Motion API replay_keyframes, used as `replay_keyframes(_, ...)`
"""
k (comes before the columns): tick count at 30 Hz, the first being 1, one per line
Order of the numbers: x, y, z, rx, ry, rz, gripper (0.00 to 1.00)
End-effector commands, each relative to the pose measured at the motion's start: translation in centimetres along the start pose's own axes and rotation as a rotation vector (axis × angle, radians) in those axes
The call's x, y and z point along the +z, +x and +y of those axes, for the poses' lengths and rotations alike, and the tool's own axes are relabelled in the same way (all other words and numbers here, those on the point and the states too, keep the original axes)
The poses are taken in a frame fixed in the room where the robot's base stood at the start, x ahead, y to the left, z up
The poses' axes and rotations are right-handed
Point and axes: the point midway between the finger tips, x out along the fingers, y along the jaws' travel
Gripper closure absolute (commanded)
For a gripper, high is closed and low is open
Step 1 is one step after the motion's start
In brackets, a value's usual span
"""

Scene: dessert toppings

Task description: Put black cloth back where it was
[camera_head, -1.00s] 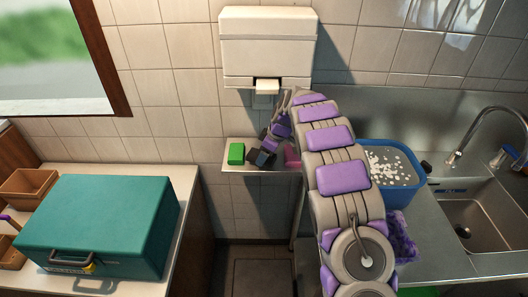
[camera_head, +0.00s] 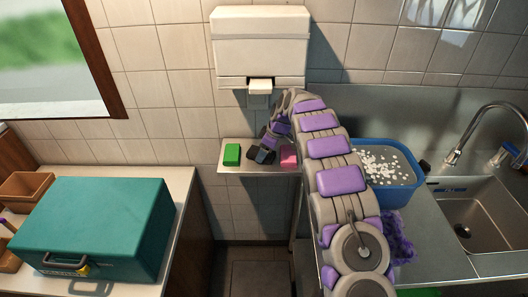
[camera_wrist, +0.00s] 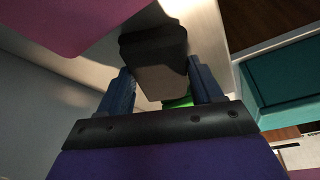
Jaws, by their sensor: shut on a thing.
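My gripper (camera_head: 266,150) is low over the small wall shelf (camera_head: 228,170), between the green block (camera_head: 232,154) and the pink block (camera_head: 289,157). In the wrist view its two blue fingers are shut on a dark block-shaped thing, the black cloth (camera_wrist: 152,46). The cloth shows a nearly black far end and a grey-brown near face. In the head view the cloth is small and partly covered by the fingers. I cannot tell if it touches the shelf. A bit of green shows behind it in the wrist view (camera_wrist: 178,103), and pink fills the upper left corner (camera_wrist: 60,22).
A white dispenser (camera_head: 260,45) hangs on the wall above the shelf. A blue tub (camera_head: 385,195) stands right of my arm, by the steel sink (camera_head: 475,212). A teal case (camera_head: 100,225) lies on the left counter. A gap opens below the shelf between the counters.

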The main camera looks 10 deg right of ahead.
Motion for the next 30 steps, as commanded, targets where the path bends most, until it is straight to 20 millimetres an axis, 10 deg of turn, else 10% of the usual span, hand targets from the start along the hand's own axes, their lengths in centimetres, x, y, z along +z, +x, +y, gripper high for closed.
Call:
replay_keyframes(1, -0.1, 0.1, -0.1, 0.0, -0.002, -0.001, 0.64)
replay_keyframes(2, -0.1, 0.1, -0.1, 0.0, -0.002, -0.001, 0.34)
replay_keyframes(9, -0.3, 0.1, -0.2, 0.002, -0.002, -0.003, 0.11)
replay_keyframes(25, -0.2, -3.1, 0.0, 0.005, -0.002, 0.002, 0.1)
replay_keyframes(30, 2.9, -3.8, -0.1, 0.004, 0.0, 0.0, 0.1)
